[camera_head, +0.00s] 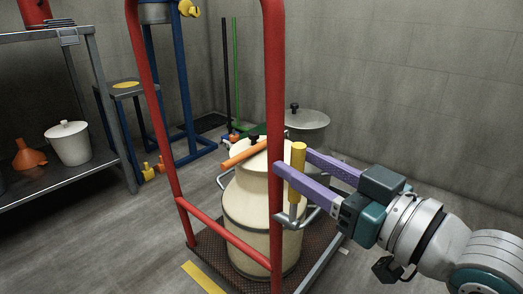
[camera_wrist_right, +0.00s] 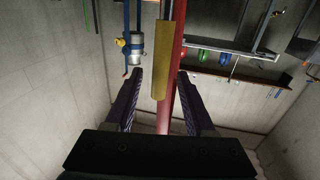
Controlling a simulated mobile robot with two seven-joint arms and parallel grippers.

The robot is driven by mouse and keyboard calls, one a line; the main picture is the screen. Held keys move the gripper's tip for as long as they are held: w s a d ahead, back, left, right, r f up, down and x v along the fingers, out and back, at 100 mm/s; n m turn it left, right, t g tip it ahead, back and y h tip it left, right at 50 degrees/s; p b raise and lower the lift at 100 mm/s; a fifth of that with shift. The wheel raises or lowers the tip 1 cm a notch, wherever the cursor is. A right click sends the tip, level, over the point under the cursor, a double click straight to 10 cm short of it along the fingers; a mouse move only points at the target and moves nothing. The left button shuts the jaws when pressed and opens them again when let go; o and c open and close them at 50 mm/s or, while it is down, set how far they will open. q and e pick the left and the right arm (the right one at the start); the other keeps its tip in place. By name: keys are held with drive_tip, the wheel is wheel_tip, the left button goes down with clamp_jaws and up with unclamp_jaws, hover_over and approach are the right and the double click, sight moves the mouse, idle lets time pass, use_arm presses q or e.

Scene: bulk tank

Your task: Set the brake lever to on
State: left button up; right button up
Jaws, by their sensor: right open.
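A lever with a yellow grip (camera_head: 297,172) stands roughly upright beside the right post of the red trolley frame (camera_head: 274,100), with a grey metal part under the grip. I take it to be the brake lever; no on or off mark is readable. My right gripper (camera_head: 291,160) has purple fingers spread apart by the lever and post. In the right wrist view, the yellow grip (camera_wrist_right: 161,62) shows between the open fingertips (camera_wrist_right: 160,74), with the red post (camera_wrist_right: 177,75) beside it. I cannot tell whether a finger touches the grip. My left gripper is not in view.
A cream milk can (camera_head: 255,205) stands on the trolley's dark deck (camera_head: 212,252), with an orange bar (camera_head: 243,153) near its top. A grey bench (camera_head: 60,178) holds a white pot (camera_head: 69,143) and an orange funnel (camera_head: 29,155).

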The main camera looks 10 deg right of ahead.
clamp_jaws()
idle(0.3)
idle(1.1)
